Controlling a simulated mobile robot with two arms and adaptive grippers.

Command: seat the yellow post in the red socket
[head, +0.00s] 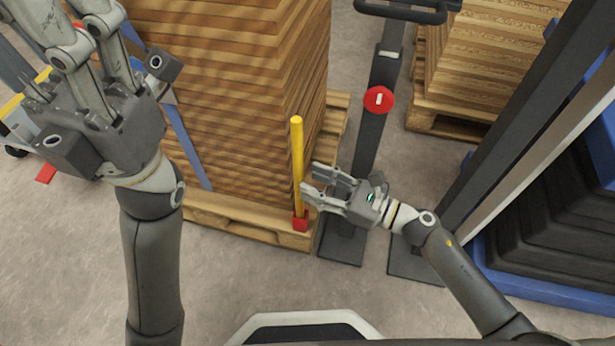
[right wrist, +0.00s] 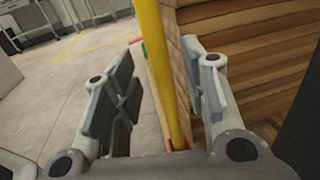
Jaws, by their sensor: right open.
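The yellow post (head: 297,150) stands about upright at the near corner of the wooden stack. Its lower end meets the red socket (head: 300,223) on the pallet; I cannot tell how deep it sits. My right gripper (head: 308,179) is open beside the lower half of the post. In the right wrist view the post (right wrist: 163,75) passes between the open fingers (right wrist: 165,90), nearer the right one, with no clear grip. Only a sliver of red shows at its foot there. My left gripper (head: 75,30) is high at the upper left, its fingertips cut by the frame edge.
The tall wooden stack (head: 235,90) on a pallet (head: 240,225) stands right behind the post. A dark upright with a red disc (head: 378,100) is just right of it. Another pallet load (head: 490,60) is at the back right. Grey floor in front is clear.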

